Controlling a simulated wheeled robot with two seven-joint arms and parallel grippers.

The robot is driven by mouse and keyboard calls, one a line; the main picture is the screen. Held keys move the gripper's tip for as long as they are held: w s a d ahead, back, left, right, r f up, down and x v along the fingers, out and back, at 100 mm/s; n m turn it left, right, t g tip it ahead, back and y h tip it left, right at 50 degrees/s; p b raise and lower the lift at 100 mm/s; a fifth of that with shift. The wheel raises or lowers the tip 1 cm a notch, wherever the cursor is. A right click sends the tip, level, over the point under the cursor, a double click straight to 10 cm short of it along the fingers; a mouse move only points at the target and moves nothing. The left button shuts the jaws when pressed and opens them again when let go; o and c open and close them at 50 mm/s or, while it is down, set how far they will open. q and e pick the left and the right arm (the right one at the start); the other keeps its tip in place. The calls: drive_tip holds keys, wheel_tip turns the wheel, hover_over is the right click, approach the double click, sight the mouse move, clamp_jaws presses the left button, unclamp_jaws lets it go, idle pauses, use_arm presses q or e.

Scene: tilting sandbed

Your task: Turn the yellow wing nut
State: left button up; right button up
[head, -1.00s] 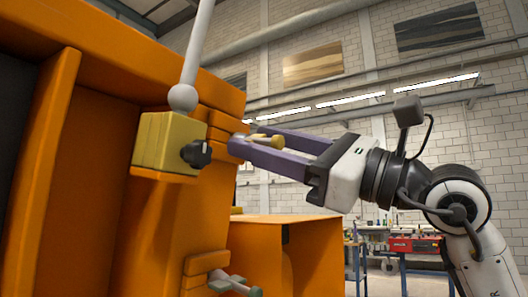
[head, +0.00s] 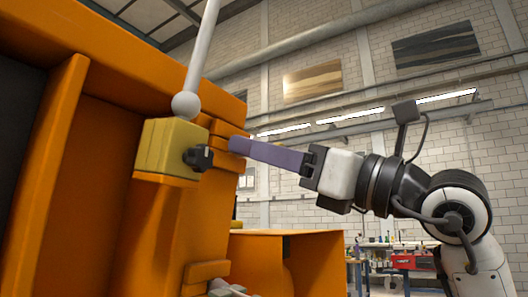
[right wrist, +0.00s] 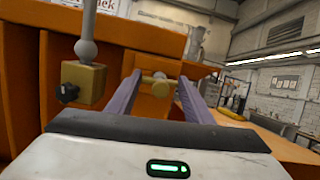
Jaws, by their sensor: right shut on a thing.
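The yellow wing nut (right wrist: 158,86) shows in the right wrist view between the two purple fingers of my right gripper (right wrist: 159,78), its wings reaching across toward both fingers. My right gripper is shut on it. In the head view my right gripper (head: 238,146) points left at the orange frame's edge, its fingers lined up one behind the other. They hide the wing nut there. My left gripper is in neither view.
A yellow block (head: 168,146) with a black knob (head: 199,158) and a grey ball-ended rod (head: 196,60) stands left of my fingertips. The orange frame (head: 100,150) fills the left. A grey clamp part (head: 228,288) sits lower down.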

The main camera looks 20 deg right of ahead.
drive_tip(key=shift+f, duration=0.1)
drive_tip(key=o, duration=1.1)
drive_tip(key=shift+c, duration=0.2)
use_arm(q)
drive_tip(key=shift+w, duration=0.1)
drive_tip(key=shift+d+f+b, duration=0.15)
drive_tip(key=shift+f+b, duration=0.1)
drive_tip(key=shift+b, duration=0.55)
use_arm(e)
drive_tip(key=v, duration=1)
drive_tip(key=shift+s, duration=0.1)
